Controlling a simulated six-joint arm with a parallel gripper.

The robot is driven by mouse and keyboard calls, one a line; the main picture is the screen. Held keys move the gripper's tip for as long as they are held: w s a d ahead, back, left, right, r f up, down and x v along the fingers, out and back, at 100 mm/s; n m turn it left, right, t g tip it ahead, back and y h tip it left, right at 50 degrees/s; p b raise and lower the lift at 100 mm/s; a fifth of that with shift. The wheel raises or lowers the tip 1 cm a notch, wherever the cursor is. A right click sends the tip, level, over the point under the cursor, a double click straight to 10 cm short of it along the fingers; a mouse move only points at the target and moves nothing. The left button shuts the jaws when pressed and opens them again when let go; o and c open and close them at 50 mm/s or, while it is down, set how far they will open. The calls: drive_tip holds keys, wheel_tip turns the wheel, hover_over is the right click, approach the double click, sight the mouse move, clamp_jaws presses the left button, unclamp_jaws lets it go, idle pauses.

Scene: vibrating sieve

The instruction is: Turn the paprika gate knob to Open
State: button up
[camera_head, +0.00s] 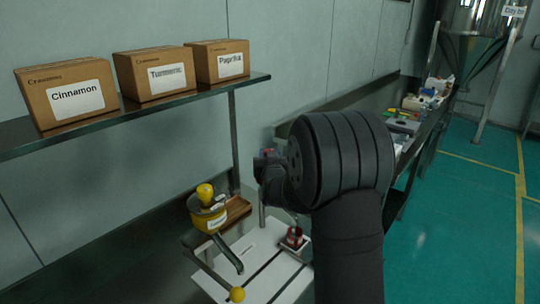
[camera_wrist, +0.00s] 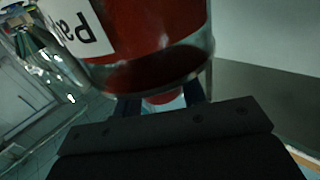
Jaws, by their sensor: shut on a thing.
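The paprika container (camera_wrist: 150,30) fills the top of the wrist view. It is clear-walled, with red contents and a white label cut off after "Pa". Below its base, a small red knob-like part (camera_wrist: 165,98) shows between the dark fingers of my gripper (camera_wrist: 161,103). My gripper is shut on this part, which I take for the gate knob. Its pointer and any Open mark are hidden. In the head view, my dark arm hides most of the container and the knob.
A shelf (camera_head: 150,108) holds boxes marked Cinnamon (camera_head: 70,92), Turmeric (camera_head: 155,74) and Paprika (camera_head: 218,62). Green floor lies right.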

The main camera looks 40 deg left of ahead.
idle(0.3)
drive_tip(key=o, duration=1)
drive_tip(key=shift+c, duration=0.2)
drive_tip(key=v, duration=1.7)
drive_tip(key=shift+d, duration=0.25)
drive_tip(key=shift+r, duration=0.1)
drive_tip(key=x, duration=1.7)
drive_tip(key=shift+a, duration=0.25)
